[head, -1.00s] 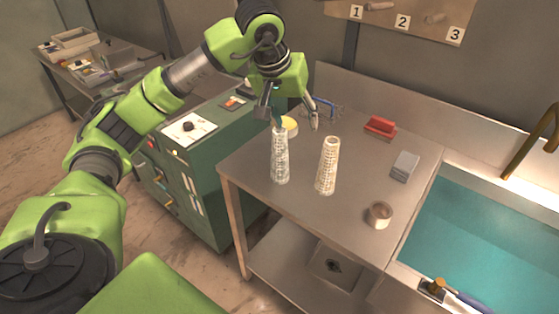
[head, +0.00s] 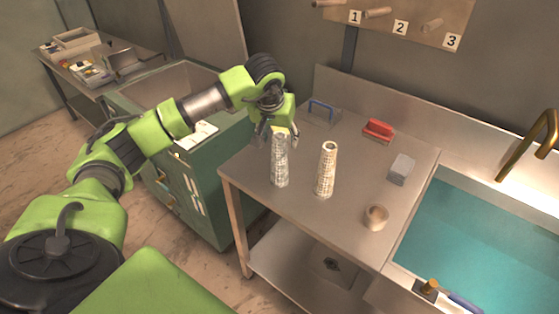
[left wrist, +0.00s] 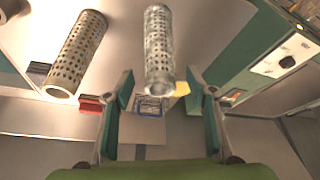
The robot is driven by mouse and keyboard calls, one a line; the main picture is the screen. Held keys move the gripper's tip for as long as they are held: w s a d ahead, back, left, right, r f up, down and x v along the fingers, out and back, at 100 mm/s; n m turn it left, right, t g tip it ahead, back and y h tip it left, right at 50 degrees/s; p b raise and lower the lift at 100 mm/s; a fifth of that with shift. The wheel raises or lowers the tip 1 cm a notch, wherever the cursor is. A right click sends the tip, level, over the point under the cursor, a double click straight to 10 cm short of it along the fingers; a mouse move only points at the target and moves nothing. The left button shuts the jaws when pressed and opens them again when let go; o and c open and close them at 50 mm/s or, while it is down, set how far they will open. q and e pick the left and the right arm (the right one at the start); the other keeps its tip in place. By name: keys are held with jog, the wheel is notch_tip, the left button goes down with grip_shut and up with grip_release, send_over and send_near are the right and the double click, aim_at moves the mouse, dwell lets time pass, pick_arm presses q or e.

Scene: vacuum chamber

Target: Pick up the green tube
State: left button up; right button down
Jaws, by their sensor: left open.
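Two upright perforated tubes stand on the metal table. The left tube (head: 280,168) is pale grey, and neither tube looks clearly green here. The right tube (head: 326,172) is beige. My left gripper (head: 276,138) is open at the top of the grey tube, pointing down. In the left wrist view, the grey tube (left wrist: 158,45) has its open end close to the gap between the two spread fingers of my left gripper (left wrist: 160,88). The beige tube (left wrist: 78,50) is outside the fingers, to the left. I cannot tell whether a finger touches the grey tube.
On the table (head: 300,205) are a red brush-like object (head: 378,130), a grey block (head: 401,169), a round cup (head: 376,217) and a blue-handled item (head: 322,108). A teal basin (head: 480,245) lies right. A green cabinet (head: 205,190) stands left.

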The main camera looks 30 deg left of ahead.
pick_arm(q)
jog(key=shift+x, duration=1.25)
jog(key=c, duration=1.3)
jog(key=shift+r, duration=0.1)
